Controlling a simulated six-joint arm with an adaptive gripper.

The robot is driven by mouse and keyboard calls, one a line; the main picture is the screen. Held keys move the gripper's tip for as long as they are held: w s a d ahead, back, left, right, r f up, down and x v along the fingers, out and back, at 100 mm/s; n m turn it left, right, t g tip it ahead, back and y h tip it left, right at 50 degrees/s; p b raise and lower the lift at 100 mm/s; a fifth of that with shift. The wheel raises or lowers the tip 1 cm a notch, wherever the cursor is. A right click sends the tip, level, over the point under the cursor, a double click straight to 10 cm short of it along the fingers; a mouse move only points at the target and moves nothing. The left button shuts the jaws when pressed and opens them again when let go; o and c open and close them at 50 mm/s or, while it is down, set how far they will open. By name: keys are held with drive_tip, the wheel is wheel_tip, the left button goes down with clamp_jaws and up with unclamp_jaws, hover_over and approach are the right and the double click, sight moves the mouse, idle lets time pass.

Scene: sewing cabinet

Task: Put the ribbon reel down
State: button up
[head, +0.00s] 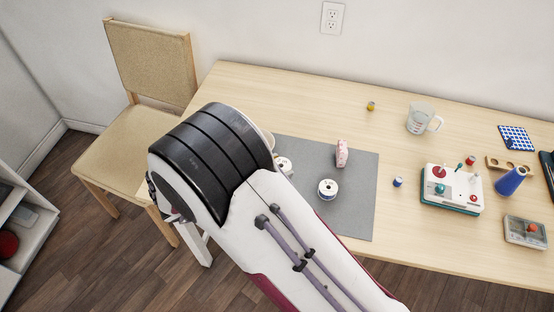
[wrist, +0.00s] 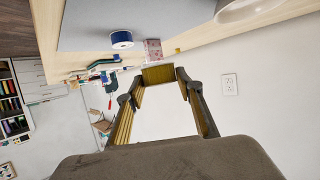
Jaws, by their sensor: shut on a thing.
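In the wrist view, my gripper (wrist: 160,80) has its fingers closed on a brownish-gold block-like thing (wrist: 158,74), which spans the gap between the tips. It looks like the ribbon reel seen from its side. In the head view my arm hides the gripper. A white reel (head: 284,164) shows beside the arm at the grey mat's (head: 356,210) left; I cannot tell whether it is the held one. A white-topped blue reel (head: 328,189) stands on the mat and also shows in the wrist view (wrist: 122,39).
A pink patterned thing (head: 341,152) stands on the mat behind the blue reel. A white round dish (wrist: 245,8) is near the gripper. A measuring cup (head: 420,118), a small machine (head: 451,190) and a blue cone (head: 510,181) stand farther right. The mat's front right is clear.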

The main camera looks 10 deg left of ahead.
idle(0.3)
drive_tip(key=shift+w+a, duration=0.1)
drive_tip(key=shift+a, duration=0.05)
drive_tip(key=shift+w+f, duration=0.2)
drive_tip(key=shift+f, duration=0.05)
drive_tip(key=w+d, duration=0.1)
drive_tip(key=d, duration=0.3)
drive_tip(key=w+d, duration=0.2)
drive_tip(key=d, duration=0.2)
drive_tip(key=w+d, duration=0.2)
drive_tip(key=d, duration=0.3)
drive_tip(key=shift+f, duration=0.1)
drive_tip(key=w+d+r+m+g+h, duration=0.1)
drive_tip(key=d+m+g+h, duration=0.1)
drive_tip(key=d, duration=1.5)
drive_tip(key=shift+d+m, duration=0.3)
drive_tip(key=shift+w+a, duration=0.1)
